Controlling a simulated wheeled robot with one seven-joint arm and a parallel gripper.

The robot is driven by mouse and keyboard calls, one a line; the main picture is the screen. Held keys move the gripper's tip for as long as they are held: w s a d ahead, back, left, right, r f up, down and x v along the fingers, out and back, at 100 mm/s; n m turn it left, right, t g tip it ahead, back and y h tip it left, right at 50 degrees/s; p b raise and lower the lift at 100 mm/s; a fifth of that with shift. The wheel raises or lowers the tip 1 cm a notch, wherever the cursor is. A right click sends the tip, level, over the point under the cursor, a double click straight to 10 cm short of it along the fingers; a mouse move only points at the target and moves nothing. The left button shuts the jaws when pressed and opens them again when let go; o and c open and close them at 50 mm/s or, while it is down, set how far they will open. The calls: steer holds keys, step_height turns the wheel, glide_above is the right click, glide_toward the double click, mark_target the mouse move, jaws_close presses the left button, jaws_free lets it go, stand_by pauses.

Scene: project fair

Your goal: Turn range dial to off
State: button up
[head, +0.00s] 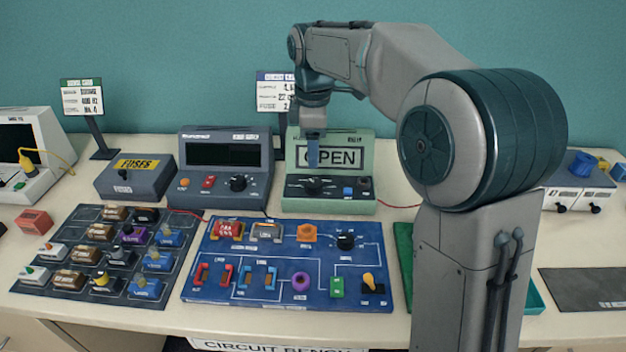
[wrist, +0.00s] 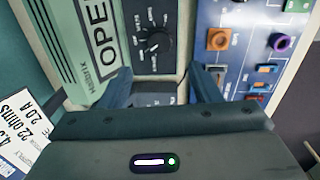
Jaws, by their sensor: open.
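The range dial is a round black knob (wrist: 155,43) with a white pointer mark, set in the dark front panel of the green meter (wrist: 72,45). Small white labels ring it, too small to read. In the head view the meter (head: 295,150) stands at the back middle of the bench, its display reading OPEN.
A grey power supply (head: 224,165) with a black knob stands left of the meter. The blue circuit board (head: 215,285) lies in front, and the component tray (head: 50,240) with several parts lies left of it. A sign (head: 273,90) stands behind the meter.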

mark_target(313, 183)
steer(key=f, duration=0.9)
steer(key=shift+w+f+b, duration=0.3)
steer(key=c, duration=1)
